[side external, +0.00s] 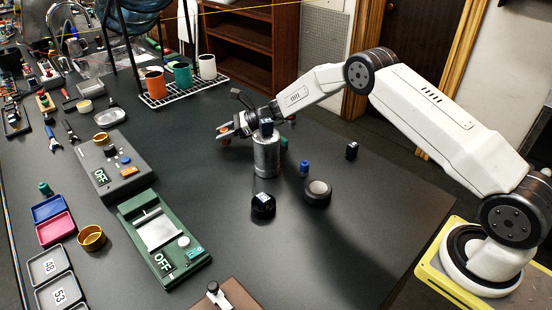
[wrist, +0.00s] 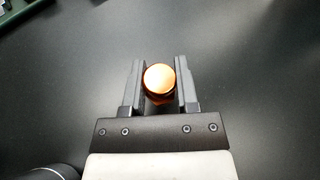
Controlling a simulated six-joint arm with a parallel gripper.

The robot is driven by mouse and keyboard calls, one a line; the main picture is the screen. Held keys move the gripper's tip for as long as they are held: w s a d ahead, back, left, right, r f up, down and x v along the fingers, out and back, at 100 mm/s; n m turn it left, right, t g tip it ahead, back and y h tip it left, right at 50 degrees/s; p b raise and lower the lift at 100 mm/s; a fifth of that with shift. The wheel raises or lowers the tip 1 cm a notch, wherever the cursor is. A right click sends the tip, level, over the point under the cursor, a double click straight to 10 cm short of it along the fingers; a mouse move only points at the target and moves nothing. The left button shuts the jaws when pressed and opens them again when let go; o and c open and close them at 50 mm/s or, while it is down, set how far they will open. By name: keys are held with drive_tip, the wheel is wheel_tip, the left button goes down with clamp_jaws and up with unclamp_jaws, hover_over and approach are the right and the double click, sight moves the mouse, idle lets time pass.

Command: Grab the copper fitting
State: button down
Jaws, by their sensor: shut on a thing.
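The copper fitting (wrist: 159,78) is a round, shiny copper-orange piece, seen end-on in the wrist view. My gripper (wrist: 159,82) is shut on it, with one dark jaw on each side. In the side external view my gripper (side external: 232,131) is behind and left of the silver cylinder, low over the dark table. Orange patches show at its fingers, but the fitting's outline there is too small to tell. I cannot tell whether the fitting touches the table.
The silver cylinder (side external: 266,157) stands close to my gripper. A black round part (side external: 263,206), a dark disc (side external: 317,192) and a blue piece (side external: 304,167) lie nearby. A wire rack (side external: 190,92) with cups is behind. A grey device (side external: 118,168) and a green scale (side external: 168,240) are left.

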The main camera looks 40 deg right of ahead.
sight(224, 130)
wheel_tip(224, 130, up, 8)
drive_tip(key=shift+r, duration=0.15)
idle(0.3)
drive_tip(key=shift+r, duration=0.1)
idle(0.4)
